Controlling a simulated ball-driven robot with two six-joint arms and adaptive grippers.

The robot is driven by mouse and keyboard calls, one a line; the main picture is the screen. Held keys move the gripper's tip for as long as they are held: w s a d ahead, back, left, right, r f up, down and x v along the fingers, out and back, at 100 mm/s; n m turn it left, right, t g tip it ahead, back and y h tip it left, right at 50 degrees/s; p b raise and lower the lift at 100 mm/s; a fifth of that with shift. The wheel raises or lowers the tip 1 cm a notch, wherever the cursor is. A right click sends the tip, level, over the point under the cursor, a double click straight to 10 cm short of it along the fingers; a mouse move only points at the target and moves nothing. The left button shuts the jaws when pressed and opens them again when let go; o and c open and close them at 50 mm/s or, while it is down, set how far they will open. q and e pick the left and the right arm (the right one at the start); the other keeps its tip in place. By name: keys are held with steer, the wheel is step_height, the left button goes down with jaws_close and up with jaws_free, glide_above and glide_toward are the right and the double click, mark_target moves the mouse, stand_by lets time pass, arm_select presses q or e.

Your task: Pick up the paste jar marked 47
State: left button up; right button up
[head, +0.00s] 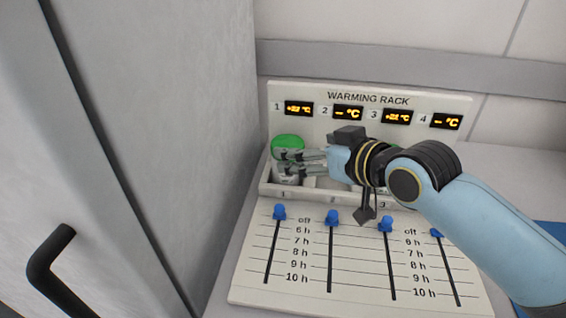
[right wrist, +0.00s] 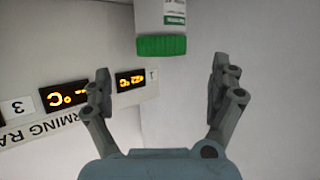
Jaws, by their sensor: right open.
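A white jar with a green lid (head: 287,143) stands in slot 1 of the warming rack. In the right wrist view the jar (right wrist: 161,44) appears upside down, with part of a green and white label; no number on it is readable. My right gripper (head: 290,162) is at the jar, its fingers reaching in from the right and partly covering it. In the right wrist view the gripper (right wrist: 161,72) is open, with the jar ahead between the fingers' lines and nothing gripped. My left gripper is not in view.
The warming rack (head: 365,88) has several displays; those of slots 1 and 3 show temperatures, 2 and 4 show dashes. My right arm hides slot 3's contents. Blue sliders (head: 332,217) sit on the sloped front panel. A grey cabinet (head: 150,120) with a black handle (head: 52,262) stands close on the left.

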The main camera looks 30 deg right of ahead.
mark_target(288, 143)
steer(key=shift+w+a+f, duration=0.1)
steer(key=shift+w+f, duration=0.2)
steer(key=shift+w, duration=0.35)
steer(key=shift+w+f, duration=0.15)
steer(key=shift+w, duration=0.2)
steer(key=x, duration=0.4)
steer(key=shift+w+a+f+b, duration=0.15)
steer(key=shift+f+b, duration=0.05)
steer(key=shift+b, duration=0.2)
steer(key=shift+w+f, duration=0.15)
steer(key=shift+w, duration=0.25)
steer(key=shift+s, duration=0.1)
steer(key=shift+c, duration=1.3)
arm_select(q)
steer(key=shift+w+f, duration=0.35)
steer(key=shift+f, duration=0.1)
arm_select(e)
steer(key=c, duration=1.6)
steer(key=shift+o, duration=0.2)
